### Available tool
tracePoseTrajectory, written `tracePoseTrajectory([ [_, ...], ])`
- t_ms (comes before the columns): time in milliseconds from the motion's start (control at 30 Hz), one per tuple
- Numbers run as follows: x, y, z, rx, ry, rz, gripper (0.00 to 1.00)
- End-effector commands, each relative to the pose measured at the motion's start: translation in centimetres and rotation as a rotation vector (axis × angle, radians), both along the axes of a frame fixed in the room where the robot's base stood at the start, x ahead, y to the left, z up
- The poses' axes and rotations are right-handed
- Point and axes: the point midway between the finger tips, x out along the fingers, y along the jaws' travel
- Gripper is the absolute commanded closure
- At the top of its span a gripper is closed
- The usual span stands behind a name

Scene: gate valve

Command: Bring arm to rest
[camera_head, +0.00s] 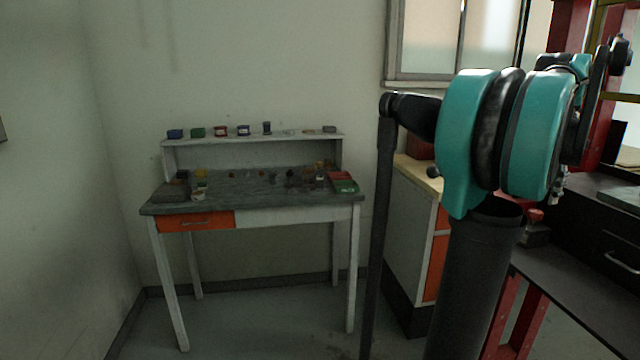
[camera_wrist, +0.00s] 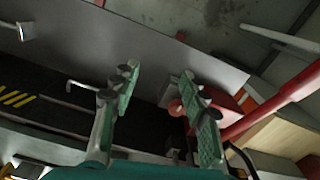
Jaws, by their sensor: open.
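My arm (camera_head: 545,135), teal and black, stands folded at the right of the head view on a dark column. My gripper (camera_wrist: 158,75) shows in the wrist view with two green-padded fingers spread apart and nothing between them. In the head view the gripper cannot be clearly made out, as the arm's links cover much of that area. Beyond the right finger is a small object with a round red knob (camera_wrist: 176,107), partly hidden by that finger. A similar red-topped object (camera_head: 536,217) shows beside the arm in the head view.
A grey workbench (camera_head: 270,200) with several small items stands at the back wall. A cabinet with orange drawers (camera_head: 412,230) stands just left of the arm. A dark counter (camera_head: 570,290) is close at the right. A red bar (camera_wrist: 275,100) crosses the wrist view's right. Floor before the workbench is clear.

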Motion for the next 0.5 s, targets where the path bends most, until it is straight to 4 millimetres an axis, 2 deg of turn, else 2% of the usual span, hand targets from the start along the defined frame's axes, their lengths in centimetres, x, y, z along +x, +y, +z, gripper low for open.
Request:
tracePoseTrajectory([
  [267, 2.5, 3.3, -3.4, -0.024, -0.021, 0.118, 0.56],
  [500, 5.2, 8.5, -8.3, -0.056, -0.052, 0.286, 0.56],
])
